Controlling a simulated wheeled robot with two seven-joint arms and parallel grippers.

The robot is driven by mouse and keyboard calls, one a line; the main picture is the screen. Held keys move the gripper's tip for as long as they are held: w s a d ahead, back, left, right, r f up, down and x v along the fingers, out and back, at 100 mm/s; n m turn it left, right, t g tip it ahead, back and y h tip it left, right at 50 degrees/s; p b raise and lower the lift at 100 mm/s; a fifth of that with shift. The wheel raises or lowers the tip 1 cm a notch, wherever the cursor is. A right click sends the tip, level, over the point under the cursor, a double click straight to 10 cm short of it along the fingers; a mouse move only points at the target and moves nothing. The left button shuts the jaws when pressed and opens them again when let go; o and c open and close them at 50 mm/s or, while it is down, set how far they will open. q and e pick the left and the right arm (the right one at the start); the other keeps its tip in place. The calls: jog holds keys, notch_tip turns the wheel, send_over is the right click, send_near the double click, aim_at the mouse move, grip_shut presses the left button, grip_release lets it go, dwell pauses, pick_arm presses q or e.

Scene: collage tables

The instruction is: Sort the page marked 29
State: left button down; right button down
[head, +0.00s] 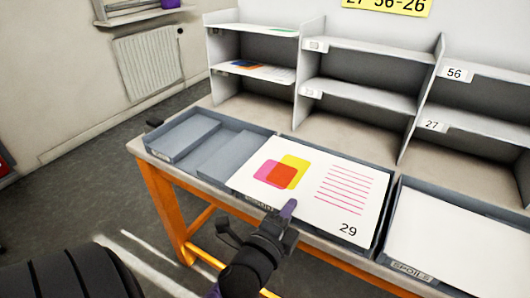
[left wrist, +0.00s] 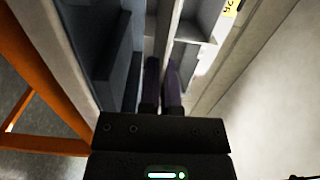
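The page marked 29 (head: 330,226) is white, with pink, yellow and red shapes and several pink lines. In the head view it is face up over the middle tray, overlapping its front rim. My left gripper (head: 289,208) is at the page's front edge. In the left wrist view its two dark fingers (left wrist: 161,85) are nearly together, with a thin pale strip edge-on at their tips, so it looks shut on the page. The contact itself is partly hidden. My right gripper is not in view.
A grey shelf unit with labels 56 (head: 454,74) and 27 (head: 432,125) stands behind; other labels are blurred. Coloured pages lie in a left cubby (head: 262,71). An empty grey tray (head: 196,135) is left; a tray with a white sheet (head: 470,240) is right. A yellow sign (head: 388,5) hangs above.

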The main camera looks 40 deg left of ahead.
pick_arm(q)
jog(key=shift+f, duration=0.2)
jog(key=b, duration=0.2)
send_over(297, 221)
jog(key=shift+s+f, duration=0.1)
jog(key=shift+f, duration=0.4)
jog(key=f+b, duration=0.1)
jog(key=f, duration=0.1)
jog(key=f+b, duration=0.1)
jog(key=f, duration=0.1)
jog(key=shift+w+a+b, duration=0.1)
jog(key=shift+w+b, duration=0.15)
jog(key=shift+b, duration=0.1)
jog(key=shift+f, duration=0.1)
jog(key=c, duration=0.8)
grip_release()
jog(key=shift+o, duration=0.2)
jog(key=shift+s, duration=0.1)
